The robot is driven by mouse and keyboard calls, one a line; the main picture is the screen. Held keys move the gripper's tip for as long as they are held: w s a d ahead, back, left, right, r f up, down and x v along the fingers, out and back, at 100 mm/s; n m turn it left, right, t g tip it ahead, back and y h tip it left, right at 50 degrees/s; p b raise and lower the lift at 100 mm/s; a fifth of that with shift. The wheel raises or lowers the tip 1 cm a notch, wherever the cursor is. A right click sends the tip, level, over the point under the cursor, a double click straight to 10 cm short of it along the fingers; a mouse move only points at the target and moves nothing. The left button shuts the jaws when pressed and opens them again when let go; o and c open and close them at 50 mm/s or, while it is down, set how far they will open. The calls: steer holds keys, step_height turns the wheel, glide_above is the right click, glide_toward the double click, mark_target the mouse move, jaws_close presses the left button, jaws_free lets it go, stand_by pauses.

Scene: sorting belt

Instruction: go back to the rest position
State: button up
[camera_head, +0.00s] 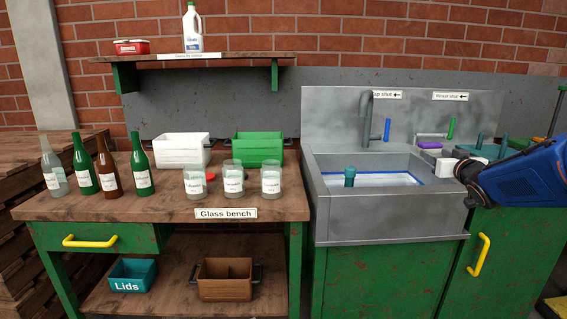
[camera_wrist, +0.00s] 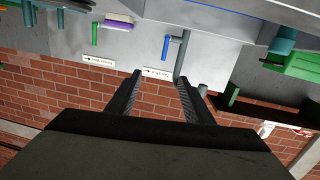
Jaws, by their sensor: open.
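My gripper (camera_wrist: 159,75) shows in the wrist view with its two dark fingers apart and nothing between them. Beyond the fingers are the brick wall and the grey sink back panel, seen upside down. In the head view my blue arm reaches in from the right, over the right side of the sink. Its dark wrist end is there, but the fingers cannot be made out.
A wall shelf (camera_head: 235,57) hangs above.

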steer(key=s+a+f+g, duration=0.4)
steer(key=s+a+f, duration=0.2)
steer(key=s, duration=0.8)
steer(key=s+a+f+g, duration=0.4)
steer(key=s+a+f, duration=0.2)
steer(key=s, duration=0.8)
steer(key=s+a+f+g+y, duration=0.1)
steer(key=s+a+f+g, duration=0.3)
steer(key=s, duration=1)
steer(key=a+f, duration=0.3)
steer(key=f, duration=0.1)
steer(key=shift+f, duration=0.35)
